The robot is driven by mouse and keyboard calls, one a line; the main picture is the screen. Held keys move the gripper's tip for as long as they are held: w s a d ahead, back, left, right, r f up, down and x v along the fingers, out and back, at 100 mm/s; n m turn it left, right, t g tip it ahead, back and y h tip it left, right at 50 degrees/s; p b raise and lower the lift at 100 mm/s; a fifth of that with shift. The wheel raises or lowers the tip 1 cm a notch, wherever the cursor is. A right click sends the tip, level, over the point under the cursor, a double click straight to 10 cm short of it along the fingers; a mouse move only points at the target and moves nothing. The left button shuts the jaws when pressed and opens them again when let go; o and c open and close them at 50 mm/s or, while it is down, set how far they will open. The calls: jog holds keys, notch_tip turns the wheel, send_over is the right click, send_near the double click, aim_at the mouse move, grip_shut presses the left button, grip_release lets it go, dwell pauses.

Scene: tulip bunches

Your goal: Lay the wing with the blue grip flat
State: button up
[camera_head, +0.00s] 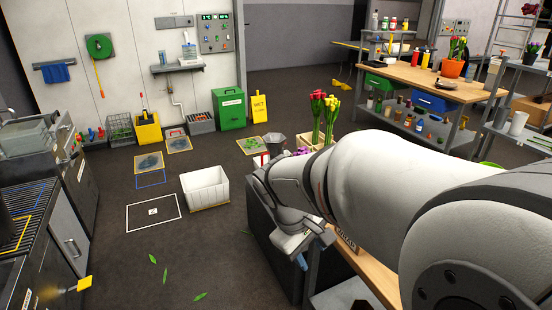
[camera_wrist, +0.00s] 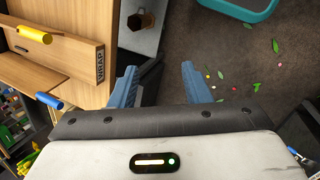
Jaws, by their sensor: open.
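A blue cylindrical grip (camera_wrist: 48,100) shows at the left of the wrist view, beside pale wooden boards (camera_wrist: 70,87). A yellow grip (camera_wrist: 34,34) sits above it in that view, on the wood near a sign reading WRAP (camera_wrist: 100,64). I cannot tell clearly which board is the wing with the blue grip, or its angle. My gripper (camera_wrist: 158,66) is open and empty, with two blue fingers pointing away from the camera. The blue grip is left of the fingers, apart from them. In the head view my arm hides much of the wooden bench (camera_head: 372,272).
Below the gripper is dark floor with scattered leaves and petals, and a teal-rimmed container (camera_wrist: 240,8). In the head view, a white bin (camera_head: 205,188) stands on the floor left of the bench.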

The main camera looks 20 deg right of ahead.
jog(key=w+d+f+n+t+h+b, duration=0.1)
jog(key=w+d+f+n+h, duration=0.3)
jog(key=w+d+n+h, duration=0.5)
jog(key=w+d+f+n+h, duration=0.45)
jog(key=w+d+n, duration=0.55)
jog(key=w, duration=0.5)
jog(key=shift+m+h, duration=0.25)
jog(key=shift+m, duration=0.15)
jog(key=d+p, duration=0.1)
jog(key=d, duration=0.7)
jog(key=shift+r, duration=0.1)
jog(key=shift+w, duration=0.1)
grip_shut()
